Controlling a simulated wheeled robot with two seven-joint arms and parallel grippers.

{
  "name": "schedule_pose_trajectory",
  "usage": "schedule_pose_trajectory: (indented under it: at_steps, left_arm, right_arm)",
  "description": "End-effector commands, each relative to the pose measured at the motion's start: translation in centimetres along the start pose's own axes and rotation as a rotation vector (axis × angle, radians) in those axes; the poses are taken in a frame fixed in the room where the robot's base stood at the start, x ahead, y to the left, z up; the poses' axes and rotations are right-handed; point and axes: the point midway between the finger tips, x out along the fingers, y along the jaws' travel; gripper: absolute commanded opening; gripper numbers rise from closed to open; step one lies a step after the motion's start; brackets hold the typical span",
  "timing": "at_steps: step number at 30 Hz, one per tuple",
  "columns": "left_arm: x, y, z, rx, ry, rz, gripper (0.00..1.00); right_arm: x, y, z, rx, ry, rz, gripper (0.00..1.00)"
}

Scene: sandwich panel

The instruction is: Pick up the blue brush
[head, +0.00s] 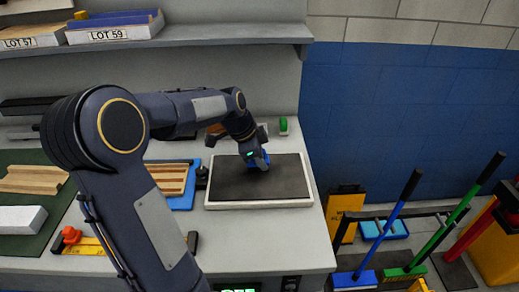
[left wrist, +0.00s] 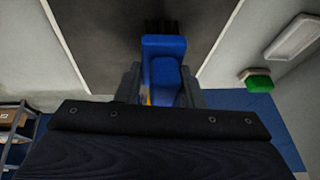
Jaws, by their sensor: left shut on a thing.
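My left gripper (head: 262,160) is shut on the blue brush (left wrist: 163,60), with one finger on each side of its blue body. In the left wrist view dark bristles show at the brush's far end. In the head view only a little blue of the brush (head: 252,155) shows beside the fingers, over the far part of a dark panel with a pale rim (head: 240,204). I cannot tell whether the brush touches the panel. My right gripper is not in view.
A shelf (head: 200,40) hangs above. Long-handled tools (head: 395,225) stand right of the bench.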

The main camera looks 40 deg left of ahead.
Motion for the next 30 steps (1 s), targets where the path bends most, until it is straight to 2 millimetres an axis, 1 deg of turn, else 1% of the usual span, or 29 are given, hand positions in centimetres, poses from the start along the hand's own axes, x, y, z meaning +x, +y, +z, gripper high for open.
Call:
schedule_pose_trajectory:
  at_steps: [1, 2, 5, 12, 18, 24, 27, 30]
  left_arm:
    - [0.1, 1.4, 0.2, 0.003, 0.001, -0.003, 0.07]
    - [-0.1, 2.1, 0.1, 0.004, 0.001, -0.003, 0.02]
    - [-0.5, 4.6, 0.2, 0.004, 0.001, -0.003, 0.02]
    - [-1.6, 10.5, 0.2, 0.004, 0.001, -0.002, 0.02]
    - [-2.5, 15.2, 0.1, 0.005, 0.001, -0.002, 0.02]
    - [-3.1, 18.8, 0.2, 0.003, 0.001, -0.002, 0.02]
    - [-3.3, 20.0, 0.2, 0.004, 0.001, -0.001, 0.02]
    - [-3.4, 20.9, 0.2, 0.002, 0.000, 0.000, 0.02]
  right_arm:
    - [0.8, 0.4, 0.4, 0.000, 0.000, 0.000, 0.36]
    - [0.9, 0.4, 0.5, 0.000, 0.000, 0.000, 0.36]
    - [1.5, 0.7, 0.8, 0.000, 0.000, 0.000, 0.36]
    - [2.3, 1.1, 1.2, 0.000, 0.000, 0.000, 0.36]
    - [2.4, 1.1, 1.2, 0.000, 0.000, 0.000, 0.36]
    - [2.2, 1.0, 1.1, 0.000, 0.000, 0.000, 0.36]
    - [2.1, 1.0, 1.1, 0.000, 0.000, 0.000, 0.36]
    - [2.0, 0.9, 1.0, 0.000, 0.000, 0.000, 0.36]
